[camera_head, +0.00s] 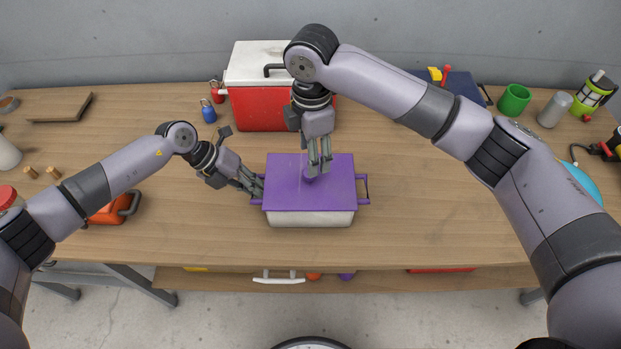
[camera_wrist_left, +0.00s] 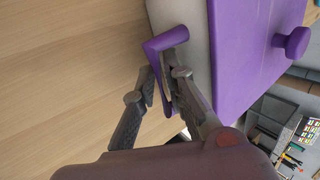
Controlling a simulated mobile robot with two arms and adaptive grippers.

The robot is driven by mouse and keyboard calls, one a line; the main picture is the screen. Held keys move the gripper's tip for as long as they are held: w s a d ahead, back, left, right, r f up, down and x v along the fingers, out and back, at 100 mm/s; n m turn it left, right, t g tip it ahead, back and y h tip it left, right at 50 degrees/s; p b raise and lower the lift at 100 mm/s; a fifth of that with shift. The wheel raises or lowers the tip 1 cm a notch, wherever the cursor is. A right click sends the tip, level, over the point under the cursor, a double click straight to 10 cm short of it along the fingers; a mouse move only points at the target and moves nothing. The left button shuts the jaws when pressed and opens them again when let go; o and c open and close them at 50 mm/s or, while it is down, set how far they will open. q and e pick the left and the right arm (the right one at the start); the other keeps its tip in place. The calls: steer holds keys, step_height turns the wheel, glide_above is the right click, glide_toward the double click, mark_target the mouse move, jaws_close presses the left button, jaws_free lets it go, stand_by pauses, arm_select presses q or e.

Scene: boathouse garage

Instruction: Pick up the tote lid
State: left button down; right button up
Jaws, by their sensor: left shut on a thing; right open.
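The purple tote lid (camera_head: 282,187) lies flat on the white tote (camera_head: 310,219) at the middle of the workbench. My left gripper (camera_head: 256,187) is shut on the tote's purple left handle, which also shows in the left wrist view (camera_wrist_left: 164,45). My right gripper (camera_head: 319,172) points down over the lid, its fingers open at the knob (camera_head: 309,178). The fingers partly hide the knob, so I cannot tell whether they touch it.
A red and white cooler (camera_head: 262,95) stands behind the tote. An orange thing (camera_head: 105,213) lies under my left arm. A green mug (camera_head: 514,100) and a grey cylinder (camera_head: 554,109) stand at the back right.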

mark_target(288, 187)
step_height(288, 187, down, 8)
steer(key=shift+w+a+r, duration=0.1)
steer(key=shift+w+r, duration=0.05)
steer(key=shift+r, duration=0.05)
stand_by(0.3)
jaws_close()
stand_by(0.6)
